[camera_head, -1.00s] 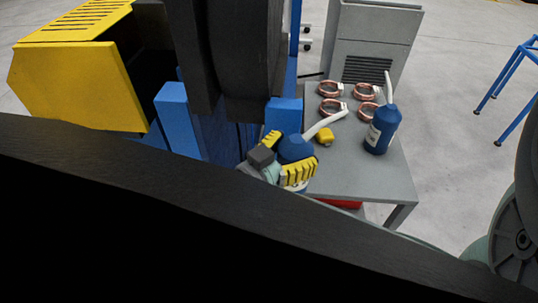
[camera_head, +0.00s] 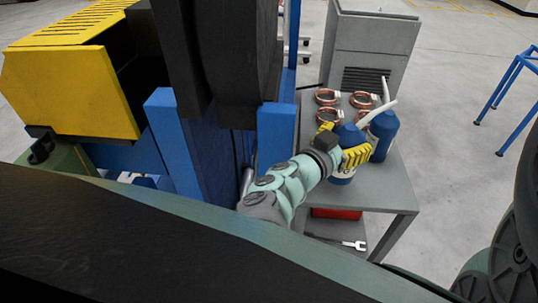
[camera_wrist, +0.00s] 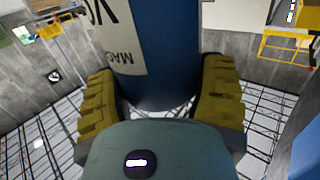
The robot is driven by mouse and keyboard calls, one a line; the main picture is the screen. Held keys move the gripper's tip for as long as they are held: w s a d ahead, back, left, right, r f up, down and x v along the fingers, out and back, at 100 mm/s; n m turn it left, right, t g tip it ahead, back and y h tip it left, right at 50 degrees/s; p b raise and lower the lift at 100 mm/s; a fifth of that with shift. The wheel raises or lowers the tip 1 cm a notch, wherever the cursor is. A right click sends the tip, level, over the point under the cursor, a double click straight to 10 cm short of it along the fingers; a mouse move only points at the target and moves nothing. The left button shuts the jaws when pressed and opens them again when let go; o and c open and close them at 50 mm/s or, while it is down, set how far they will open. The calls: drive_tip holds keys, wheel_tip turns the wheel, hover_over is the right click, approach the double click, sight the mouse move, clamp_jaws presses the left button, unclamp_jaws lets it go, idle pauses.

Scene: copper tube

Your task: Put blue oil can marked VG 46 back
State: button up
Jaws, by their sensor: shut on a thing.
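My gripper (camera_head: 341,141) is shut on a blue oil can (camera_head: 342,179) with a white spout, over the front part of the grey table. The yellow fingers close on both sides of it; in the wrist view my gripper (camera_wrist: 160,105) has the blue body (camera_wrist: 165,50) between them. Its white label is partly cut off and the grade number cannot be read. A second blue oil can (camera_head: 384,132) stands on the table just right of and behind the held can. I cannot tell whether the two touch, or whether the held can touches the table.
The grey table (camera_head: 385,195) has several copper coils (camera_head: 327,97) at its back. A red box (camera_head: 337,213) and a wrench (camera_head: 353,244) are on its lower level. A blue machine frame (camera_head: 276,135) stands close on the left. The table's front right is bare.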

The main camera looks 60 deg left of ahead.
drive_tip(key=shift+w, duration=0.3)
drive_tip(key=shift+w+d+f, duration=0.1)
drive_tip(key=shift+w+f, duration=0.15)
drive_tip(key=shift+f, duration=0.65)
drive_tip(key=shift+w+f, duration=0.2)
drive_tip(key=shift+f, duration=0.65)
drive_tip(key=shift+b, duration=0.3)
drive_tip(key=o, duration=1.3)
drive_tip(key=shift+f, duration=0.15)
drive_tip(key=shift+c, duration=0.2)
drive_tip(key=shift+r, duration=0.2)
drive_tip(key=s+d+p, duration=0.1)
drive_tip(key=s+p, duration=0.4)
drive_tip(key=s, duration=0.7)
drive_tip(key=shift+d+r, duration=0.2)
drive_tip(key=shift+d, duration=0.2)
